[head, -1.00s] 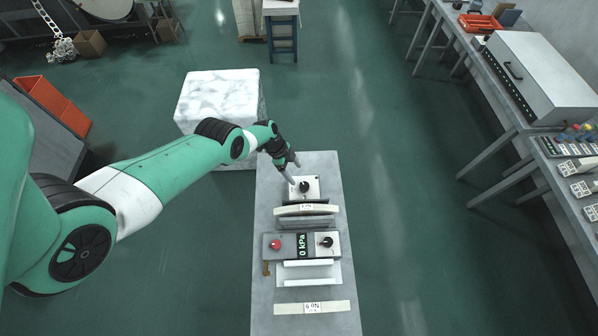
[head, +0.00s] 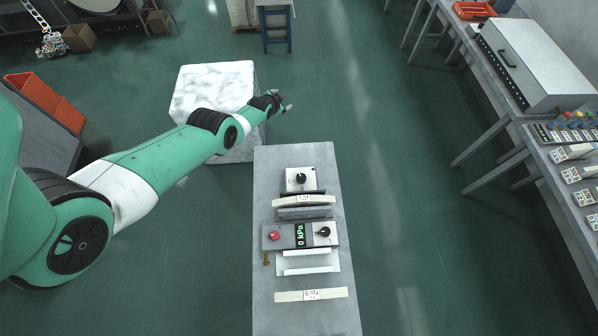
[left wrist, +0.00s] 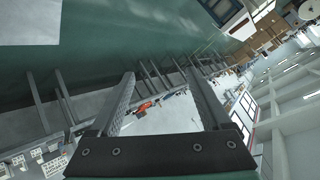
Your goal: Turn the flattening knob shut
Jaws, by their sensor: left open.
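A black knob (head: 301,178) sits on a small white plate at the far end of the narrow grey bench (head: 270,320). A second black knob (head: 324,231) sits on the right of a grey control box, beside a display (head: 300,236) reading 0 kPa and a red button (head: 275,236). I cannot tell from the markings which knob is the flattening one. My left gripper (head: 283,104) is open and empty, beyond the bench's far end and apart from both knobs. Its two fingers also show in the left wrist view (left wrist: 165,92), with nothing between them. My right gripper is not in view.
A labelled, curved pale strip (head: 303,200) stands between the knobs. Another labelled strip (head: 311,295) lies nearer. A white marble block (head: 205,88) stands behind my left arm. A long side bench (head: 510,118) runs along the right. Floor between the benches is clear.

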